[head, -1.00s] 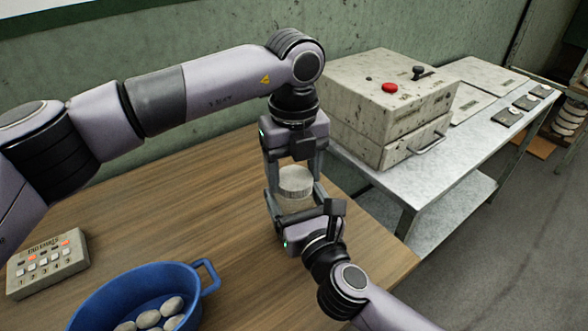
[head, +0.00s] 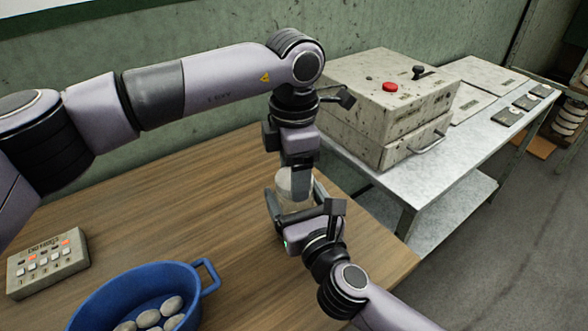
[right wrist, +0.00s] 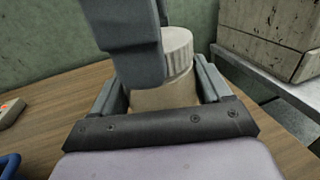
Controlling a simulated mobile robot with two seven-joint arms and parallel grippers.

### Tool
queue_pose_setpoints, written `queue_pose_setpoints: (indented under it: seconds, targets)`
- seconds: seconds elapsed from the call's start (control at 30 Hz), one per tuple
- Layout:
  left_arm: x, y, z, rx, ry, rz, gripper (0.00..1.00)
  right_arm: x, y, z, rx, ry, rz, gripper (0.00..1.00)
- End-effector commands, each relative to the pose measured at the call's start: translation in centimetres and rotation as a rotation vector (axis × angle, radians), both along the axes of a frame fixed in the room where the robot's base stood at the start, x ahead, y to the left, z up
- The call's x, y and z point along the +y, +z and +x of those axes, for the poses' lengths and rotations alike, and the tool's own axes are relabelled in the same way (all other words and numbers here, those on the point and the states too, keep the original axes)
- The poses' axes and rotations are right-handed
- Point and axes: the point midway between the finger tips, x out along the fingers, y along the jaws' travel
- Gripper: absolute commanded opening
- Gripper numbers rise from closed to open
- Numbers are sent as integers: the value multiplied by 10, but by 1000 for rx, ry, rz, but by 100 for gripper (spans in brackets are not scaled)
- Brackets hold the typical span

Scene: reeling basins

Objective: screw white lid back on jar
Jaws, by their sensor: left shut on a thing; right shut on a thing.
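The jar (head: 292,207) stands upright near the table's right side, with the ribbed white lid (head: 284,180) on its top. My left gripper (head: 297,186) points straight down from above and is shut on the lid, with a finger in front of it. My right gripper (head: 294,204) is shut around the jar's body from the near side. In the right wrist view, the lid (right wrist: 179,45) sits on the beige jar (right wrist: 165,95), partly hidden by a left gripper finger. How far the lid is threaded cannot be told.
A blue pot (head: 103,291) with several pale cocoons stands on the wooden table (head: 170,200). A button box (head: 46,262) lies at the left. A worn box with a red button (head: 375,108) stands on a metal bench behind the jar. The table's middle is clear.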

Motion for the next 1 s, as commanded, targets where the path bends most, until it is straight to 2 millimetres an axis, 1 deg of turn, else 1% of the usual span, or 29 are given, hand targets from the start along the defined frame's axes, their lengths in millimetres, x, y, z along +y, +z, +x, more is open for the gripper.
queue_pose_setpoints:
  seconds: [0.1, 0.3, 0.47, 0.5, 0.53, 0.57, 0.87, 1.0]
  targets:
    - [0, 0, 0, -1, -195, 0, 30, 0, 0, 0, 0, 0, 0, 0]
    - [0, 0, 0, 0, -488, 1, 30, 0, 0, 0, 0, 0, 0, 0]
    - [0, 0, 0, 0, -485, 0, 30, 0, 0, 0, 0, 0, 0, 0]
    - [0, 0, 0, 0, -485, 0, 79, 0, 0, 0, 0, 0, 0, 0]
    - [0, 0, 0, 0, -485, 0, 89, 0, 0, 0, 0, 0, 0, 0]
    - [0, 0, 0, 0, -484, 0, 92, 0, 0, 0, 0, 0, 0, 0]
    - [0, 1, 0, 0, -483, 0, 92, 0, 0, 0, 0, 0, 0, 0]
    - [0, 12, 1, -2, -483, 0, 92, 0, 0, 0, 0, 0, 0, 0]
